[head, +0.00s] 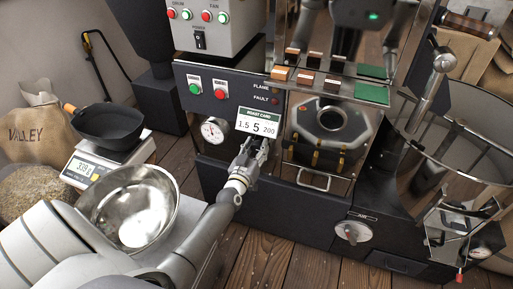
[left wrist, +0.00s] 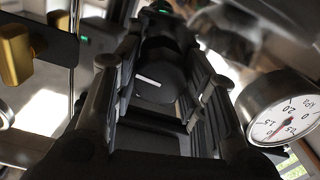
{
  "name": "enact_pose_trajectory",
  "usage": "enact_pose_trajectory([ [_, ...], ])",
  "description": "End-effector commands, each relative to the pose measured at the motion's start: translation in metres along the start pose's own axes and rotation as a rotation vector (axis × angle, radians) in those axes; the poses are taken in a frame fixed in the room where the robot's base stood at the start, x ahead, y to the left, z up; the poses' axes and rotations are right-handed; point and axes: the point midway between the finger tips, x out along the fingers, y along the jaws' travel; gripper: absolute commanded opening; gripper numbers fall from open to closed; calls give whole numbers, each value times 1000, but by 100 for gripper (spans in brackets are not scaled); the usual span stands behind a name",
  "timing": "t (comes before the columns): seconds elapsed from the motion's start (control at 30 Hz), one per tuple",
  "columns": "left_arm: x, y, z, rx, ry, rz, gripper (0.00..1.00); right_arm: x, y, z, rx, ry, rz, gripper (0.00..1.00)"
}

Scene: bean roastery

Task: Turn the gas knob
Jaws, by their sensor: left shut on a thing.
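The gas knob (left wrist: 160,82) is black with a white pointer line and shows between my fingers in the left wrist view. My left gripper (head: 257,147) reaches the front of the roaster just below the roast card (head: 258,123). Its fingers are shut on the knob, one on each side, as the left wrist view (left wrist: 155,95) shows. In the head view the gripper hides the knob. A round pressure gauge (head: 213,130) sits to the left of the gripper. It also shows large at the right of the left wrist view (left wrist: 285,116). My right gripper is not in view.
Green and red buttons (head: 207,90) sit above the gauge. A glossy panel with a handle (head: 314,181) is right of the gripper, and an air knob (head: 352,232) is lower right. A steel bowl (head: 133,205) and a scale (head: 90,164) stand at the left, near my arm.

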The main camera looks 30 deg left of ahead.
Motion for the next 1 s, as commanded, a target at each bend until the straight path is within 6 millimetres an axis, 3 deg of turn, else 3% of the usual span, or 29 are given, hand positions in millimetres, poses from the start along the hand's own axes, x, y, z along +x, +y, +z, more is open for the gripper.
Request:
enact_pose_trajectory([
  [0.57, 0, -1, 1, -501, 0, 0, 16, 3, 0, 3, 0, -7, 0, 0],
  [1.0, 0, -2, 3, -920, -2, 0, 16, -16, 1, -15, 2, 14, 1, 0],
])
